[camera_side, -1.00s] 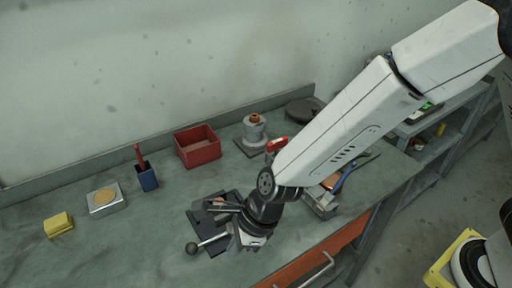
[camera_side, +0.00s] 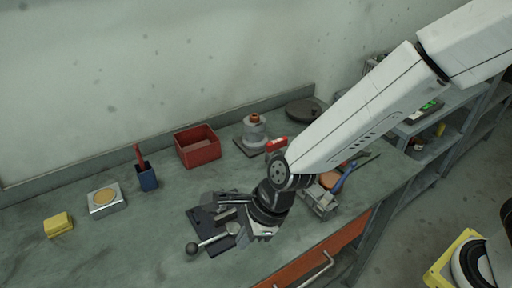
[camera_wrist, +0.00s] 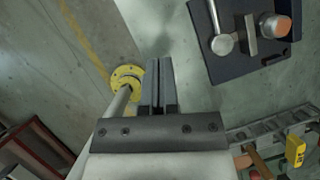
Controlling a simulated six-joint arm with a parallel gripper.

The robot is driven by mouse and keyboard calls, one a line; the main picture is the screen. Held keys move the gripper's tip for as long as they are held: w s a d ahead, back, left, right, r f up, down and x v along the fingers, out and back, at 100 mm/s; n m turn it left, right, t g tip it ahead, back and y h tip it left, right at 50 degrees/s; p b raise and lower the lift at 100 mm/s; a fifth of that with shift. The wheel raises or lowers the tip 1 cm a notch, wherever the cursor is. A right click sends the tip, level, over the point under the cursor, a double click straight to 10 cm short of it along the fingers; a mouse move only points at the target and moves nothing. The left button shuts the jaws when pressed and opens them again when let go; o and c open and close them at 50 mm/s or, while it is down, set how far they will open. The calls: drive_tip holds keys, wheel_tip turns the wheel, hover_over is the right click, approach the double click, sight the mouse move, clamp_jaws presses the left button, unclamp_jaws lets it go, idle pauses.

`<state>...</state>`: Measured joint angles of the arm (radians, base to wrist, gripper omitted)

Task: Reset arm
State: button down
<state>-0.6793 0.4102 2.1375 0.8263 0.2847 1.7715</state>
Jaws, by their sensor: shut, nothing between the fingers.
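My gripper (camera_wrist: 158,65) is shut and empty in the wrist view, its two fingers side by side. In the side view my gripper (camera_side: 258,232) is at the near edge of the bench, beside and partly in front of a dark base plate (camera_side: 197,217). The plate carries a metal lever (camera_side: 213,240) with a ball knob at its end. In the wrist view this plate (camera_wrist: 212,68) lies to the upper right of the fingers, apart from them. It bears a round metal knob and a part with an orange top. The exact gap to the plate is unclear in the side view.
A red bin (camera_side: 198,150), a grey cylinder with an orange top (camera_side: 255,130), a blue holder (camera_side: 147,177), a silver box (camera_side: 106,200) and a yellow block (camera_side: 58,225) stand on the bench. A grey clamp-like fixture (camera_side: 320,200) is right of my wrist. The bench's left front is clear.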

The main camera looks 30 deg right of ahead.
drive_tip(key=s+d+r+n+h, duration=0.1)
drive_tip(key=d+n+h, duration=0.1)
drive_tip(key=d+n, duration=0.8)
drive_tip(key=s+d+r+n+h, duration=0.1)
drive_tip(key=s+d+n+h, duration=0.1)
drive_tip(key=d+n, duration=0.9)
drive_tip(key=shift+s+d+t+h, duration=0.3)
drive_tip(key=shift+d+h, duration=0.1)
drive_tip(key=shift+d, duration=4.2)
drive_tip(key=shift+r, duration=0.1)
